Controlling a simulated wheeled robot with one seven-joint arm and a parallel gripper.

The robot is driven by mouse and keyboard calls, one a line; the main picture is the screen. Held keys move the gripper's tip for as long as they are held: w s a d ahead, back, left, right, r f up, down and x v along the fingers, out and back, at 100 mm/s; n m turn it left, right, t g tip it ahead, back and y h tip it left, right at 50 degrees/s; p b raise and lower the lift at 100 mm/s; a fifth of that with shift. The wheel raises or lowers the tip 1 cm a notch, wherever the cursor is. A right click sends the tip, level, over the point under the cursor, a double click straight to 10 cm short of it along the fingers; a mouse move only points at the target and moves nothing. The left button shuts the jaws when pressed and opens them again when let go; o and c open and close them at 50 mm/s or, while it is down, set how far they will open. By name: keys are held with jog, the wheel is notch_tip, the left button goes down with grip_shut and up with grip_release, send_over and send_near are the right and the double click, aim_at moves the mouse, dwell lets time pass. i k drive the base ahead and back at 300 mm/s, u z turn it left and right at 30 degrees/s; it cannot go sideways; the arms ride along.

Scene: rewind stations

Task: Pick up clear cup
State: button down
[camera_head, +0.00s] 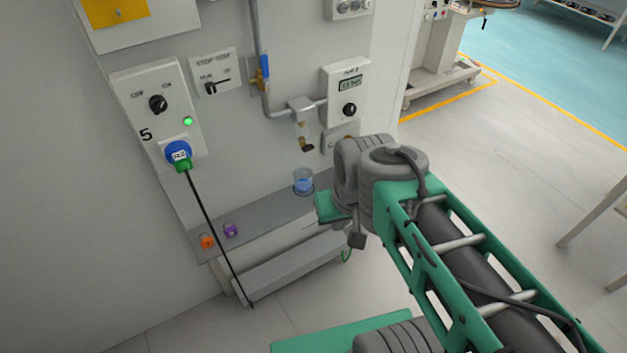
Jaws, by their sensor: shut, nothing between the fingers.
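A clear cup (303,182) with a bluish tint stands upright on the narrow grey ledge (266,212) at the foot of the wall panel. It is just left of my arm and below a small tap. Nothing touches the cup that I can see. My arm comes in from the lower right, and its grey and green joint is close to the cup's right side in the picture. I cannot make out my gripper's fingers; they are hidden behind the arm or out of frame.
An orange piece (207,241) and a purple piece (231,230) sit on the ledge's left part. A black cable (215,225) hangs from a blue and green plug (179,154) across the ledge. A tap (304,141) overhangs the cup. A table (600,215) stands far right.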

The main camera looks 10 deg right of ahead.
aim_at(303, 176)
jog(key=u, duration=4)
jog(key=k, duration=1.4)
jog(key=z, duration=0.7)
